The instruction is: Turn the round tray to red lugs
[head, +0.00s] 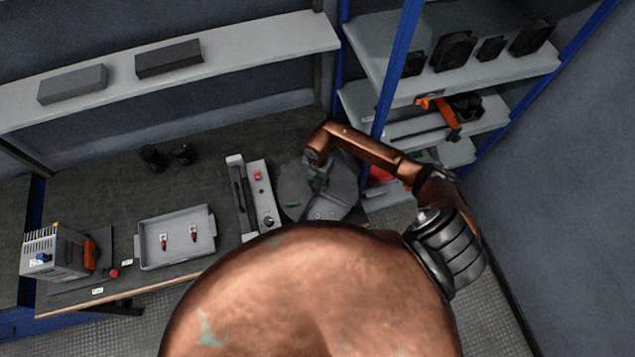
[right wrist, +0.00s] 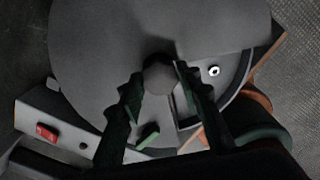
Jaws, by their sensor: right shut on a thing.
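The round grey tray (head: 297,183) lies on the right end of the bench, beside a long light-grey bar fixture. My right gripper (head: 318,178) reaches down over it. In the right wrist view the tray (right wrist: 95,50) fills the middle, and my right gripper (right wrist: 160,82) is shut on the round grey knob (right wrist: 157,72) at its centre. A cut-out right of the knob shows a small white ring-shaped part (right wrist: 213,71). A green mark (right wrist: 148,135) lies near the left finger. No red lugs show in the cut-out. My left gripper is not in view.
A fixture with a red button (head: 257,175) stands left of the round tray. A rectangular tray (head: 150,225) farther left holds two small red-and-white parts. A blue-framed shelf (head: 390,60) rises close behind my right arm.

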